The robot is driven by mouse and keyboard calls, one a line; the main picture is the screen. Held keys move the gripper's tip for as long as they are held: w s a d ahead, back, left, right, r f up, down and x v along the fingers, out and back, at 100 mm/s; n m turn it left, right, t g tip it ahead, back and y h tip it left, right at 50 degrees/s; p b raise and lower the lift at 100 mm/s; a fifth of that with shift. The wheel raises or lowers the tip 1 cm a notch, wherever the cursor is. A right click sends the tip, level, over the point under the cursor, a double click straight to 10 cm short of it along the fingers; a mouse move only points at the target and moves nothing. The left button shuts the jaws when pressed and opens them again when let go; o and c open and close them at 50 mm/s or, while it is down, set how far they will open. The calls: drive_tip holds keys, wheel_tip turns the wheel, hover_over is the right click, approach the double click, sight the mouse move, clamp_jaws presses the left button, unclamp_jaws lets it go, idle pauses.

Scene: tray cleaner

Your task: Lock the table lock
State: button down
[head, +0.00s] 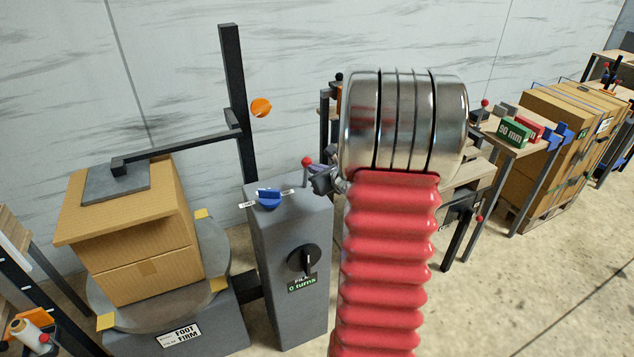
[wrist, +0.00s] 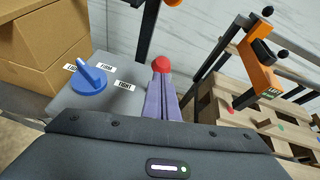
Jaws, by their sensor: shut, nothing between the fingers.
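No part is labelled as the table lock, so I cannot tell for certain which it is. A lever with a red ball (head: 307,161) stands on the grey control pedestal (head: 262,235), beside the turntable (head: 215,262). In the wrist view the red ball (wrist: 161,65) shows just past the tips of my gripper (wrist: 162,80); I cannot tell whether they touch. The fingers are closed together and empty. In the head view my gripper (head: 322,182) is beside the lever, partly hidden by my arm. The lever's shaft is hidden by the fingers in the wrist view.
A blue knob (wrist: 89,82) with several small labels sits on the pedestal left of the fingers. A black dial (head: 302,259) is on its front. A cardboard box (head: 150,255) stands on the turntable under a press plate (head: 115,184). A black post (head: 236,100) rises behind.

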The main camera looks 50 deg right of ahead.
sight(309, 161)
drive_tip(key=w, duration=0.1)
drive_tip(key=w+r, duration=0.1)
drive_tip(key=d, duration=0.1)
drive_tip(key=shift+w+d+r, duration=0.1)
drive_tip(key=shift+w+r, duration=0.15)
drive_tip(key=shift+w, duration=0.15)
drive_tip(key=shift+w+d+r, duration=0.1)
drive_tip(key=shift+w+r, duration=0.25)
drive_tip(key=shift+w, duration=0.15)
drive_tip(key=shift+r, duration=0.1)
drive_tip(key=s+r, duration=0.4)
drive_tip(key=r, duration=0.4)
drive_tip(key=shift+s+a, duration=0.35)
drive_tip(key=shift+a, duration=0.1)
